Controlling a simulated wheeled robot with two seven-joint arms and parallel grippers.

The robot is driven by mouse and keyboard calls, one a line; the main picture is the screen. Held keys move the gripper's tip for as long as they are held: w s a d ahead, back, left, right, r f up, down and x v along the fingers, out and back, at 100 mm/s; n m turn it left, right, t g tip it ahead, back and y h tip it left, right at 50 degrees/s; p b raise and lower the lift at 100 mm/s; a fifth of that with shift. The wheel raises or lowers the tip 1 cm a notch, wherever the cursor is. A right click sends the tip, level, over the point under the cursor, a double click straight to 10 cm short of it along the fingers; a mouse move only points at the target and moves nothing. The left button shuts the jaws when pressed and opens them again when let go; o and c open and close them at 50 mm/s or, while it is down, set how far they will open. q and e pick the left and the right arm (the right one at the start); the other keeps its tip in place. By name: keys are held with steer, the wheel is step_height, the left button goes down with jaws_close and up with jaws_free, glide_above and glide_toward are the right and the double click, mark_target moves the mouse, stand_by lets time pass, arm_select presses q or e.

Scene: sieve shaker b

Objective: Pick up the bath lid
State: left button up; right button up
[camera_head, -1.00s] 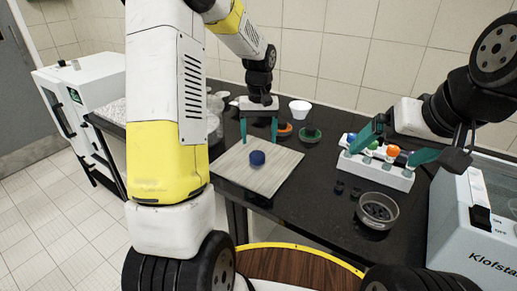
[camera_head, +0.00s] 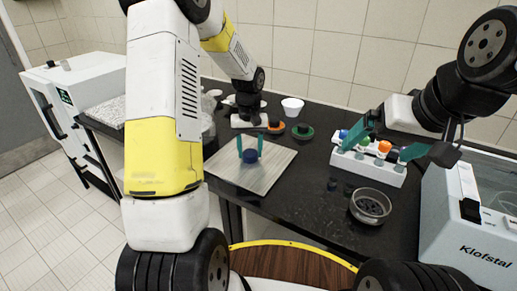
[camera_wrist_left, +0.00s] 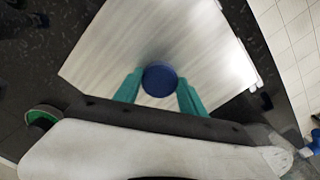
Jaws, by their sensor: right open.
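A round dark blue piece (camera_head: 250,156) sits on the pale wooden board (camera_head: 275,177). It also shows in the left wrist view (camera_wrist_left: 159,78). My left gripper (camera_head: 250,150) is open, with its teal fingers on either side of the blue piece; I cannot tell whether they touch it. My right gripper (camera_head: 383,143) is open above the white rack (camera_head: 368,168). The grey Klofstal unit (camera_head: 455,225) stands at the right edge, with a bluish translucent top (camera_head: 495,183) partly out of view. I cannot tell which part is the bath lid.
Small bottles with coloured caps stand in the white rack. A metal sieve bowl (camera_head: 370,206) and small dark pieces (camera_head: 333,184) lie in front of it. A white bowl (camera_head: 292,107), an orange-topped dish (camera_head: 276,125) and a green dish (camera_head: 302,131) stand behind the board.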

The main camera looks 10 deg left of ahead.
mark_target(251, 154)
arm_select(q)
jaws_close()
steer(key=shift+r, duration=0.1)
steer(key=shift+w+r, duration=0.1)
steer(key=shift+r, duration=0.4)
steer(key=r, duration=0.2)
steer(key=shift+s+d+r, duration=0.3)
steer(key=shift+s, duration=0.1)
steer(key=s+d+r, duration=0.1)
steer(key=s+d, duration=0.8)
steer(key=s, duration=0.2)
steer(key=shift+s+d+r, duration=0.15)
steer(key=shift+s+d, duration=0.15)
steer(key=shift+s, duration=0.05)
